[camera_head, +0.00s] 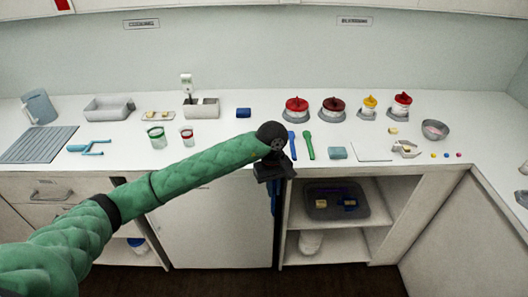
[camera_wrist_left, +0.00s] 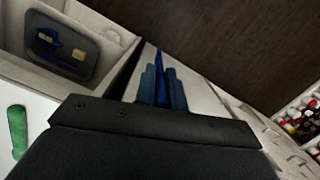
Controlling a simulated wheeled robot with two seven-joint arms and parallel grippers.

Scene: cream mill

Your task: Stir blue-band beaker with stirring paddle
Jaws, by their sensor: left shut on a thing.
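My left gripper (camera_head: 273,190) hangs in front of the counter's front edge, pointing down. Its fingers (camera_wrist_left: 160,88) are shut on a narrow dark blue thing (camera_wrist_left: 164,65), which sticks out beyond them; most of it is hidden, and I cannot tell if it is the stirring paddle. A blue spatula-like tool (camera_head: 292,146) and a green one (camera_head: 308,146) lie on the counter just right of the gripper. A green-band beaker (camera_head: 155,138) and a red-band beaker (camera_head: 187,136) stand on the counter. I cannot make out a blue-band beaker there. My right gripper is not in view.
An open shelf below holds a grey tray (camera_head: 322,213) with small items. A white container with a blue top (camera_head: 138,244) sits in the lower left cabinet. Lidded pots (camera_head: 297,111) line the back. A white plate (camera_head: 372,152) and metal bowl (camera_head: 435,130) are at right.

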